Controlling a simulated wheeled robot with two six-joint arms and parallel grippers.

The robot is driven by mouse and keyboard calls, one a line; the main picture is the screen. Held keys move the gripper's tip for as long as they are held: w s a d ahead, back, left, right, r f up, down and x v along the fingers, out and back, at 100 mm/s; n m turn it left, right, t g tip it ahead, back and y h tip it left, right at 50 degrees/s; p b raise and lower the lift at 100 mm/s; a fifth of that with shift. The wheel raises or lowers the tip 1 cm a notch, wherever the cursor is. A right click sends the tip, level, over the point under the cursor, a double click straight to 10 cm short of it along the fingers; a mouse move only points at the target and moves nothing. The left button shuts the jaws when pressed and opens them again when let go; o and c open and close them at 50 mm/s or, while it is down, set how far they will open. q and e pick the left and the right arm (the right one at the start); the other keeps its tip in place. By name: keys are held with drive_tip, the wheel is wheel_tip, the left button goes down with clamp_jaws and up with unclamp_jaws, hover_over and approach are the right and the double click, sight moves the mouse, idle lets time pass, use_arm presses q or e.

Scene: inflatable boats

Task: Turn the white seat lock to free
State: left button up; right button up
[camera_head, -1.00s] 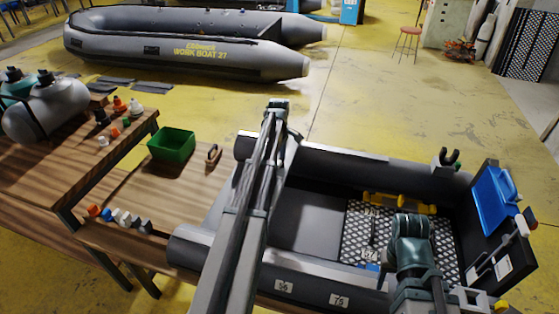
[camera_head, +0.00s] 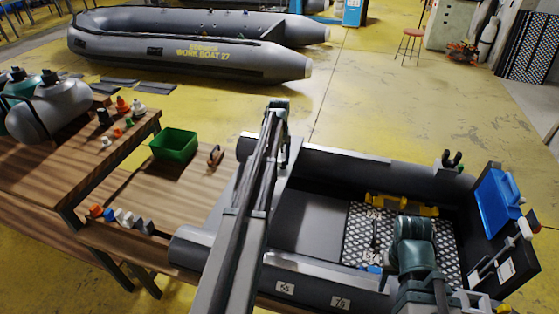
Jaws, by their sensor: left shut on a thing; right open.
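The small grey inflatable boat (camera_head: 321,262) lies in front of me, with a grey cross plank (camera_head: 262,190) near its left end. I cannot make out the white seat lock; my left arm crosses that part of the boat. My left gripper (camera_head: 284,158) points down by the far tube, beside the plank's far end. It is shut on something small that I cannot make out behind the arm. My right arm reaches over the boat's right half, and its bulky joint hides its own gripper and part of the chequered floor (camera_head: 358,235).
A green bin (camera_head: 174,144) stands on the wooden bench (camera_head: 190,190) at left, with several small coloured knobs (camera_head: 118,215) near the edge.

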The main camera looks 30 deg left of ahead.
use_arm(q)
drive_tip(key=m, duration=0.4)
drive_tip(key=shift+w+a+m, duration=0.15)
drive_tip(key=shift+w+m, duration=0.15)
idle(0.5)
drive_tip(key=o, duration=1.4)
drive_tip(key=shift+r, duration=0.1)
use_arm(e)
drive_tip(key=shift+r, duration=0.1)
use_arm(q)
wheel_tip(320, 180, up, 14)
drive_tip(key=p, duration=1.3)
drive_tip(key=shift+f+p, duration=0.2)
drive_tip(key=shift+p, duration=0.2)
use_arm(e)
wheel_tip(320, 180, up, 14)
drive_tip(key=shift+f, duration=0.2)
